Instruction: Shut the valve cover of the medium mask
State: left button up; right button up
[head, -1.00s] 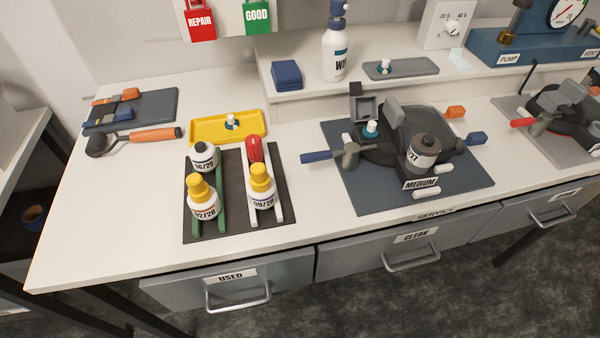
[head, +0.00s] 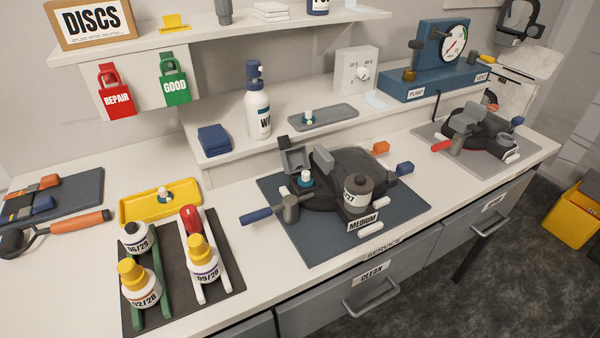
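The medium mask (head: 325,195) is a dark mask lying on a blue-grey mat (head: 412,213) behind a MEDIUM label (head: 362,222). Its valve cover (head: 293,156), a grey square frame-like lid, stands open and raised at the mask's back left. A teal and white valve piece (head: 305,179) shows just in front of the cover. A dark canister marked with a number ending in 27 (head: 357,191) stands at the front of the mask. A blue-handled part (head: 262,215) sticks out at its left. Neither of my grippers is in view.
A rack with several bottles (head: 140,287) and a yellow tray (head: 130,209) stand to the left. A white spray bottle (head: 258,112) and a grey tray (head: 322,117) are on the shelf behind. Another mask (head: 478,132) lies on the right. Drawers line the bench front.

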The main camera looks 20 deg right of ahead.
aim_at(291, 158)
jog(key=i+j+z, duration=0.15)
jog(key=z, duration=0.7)
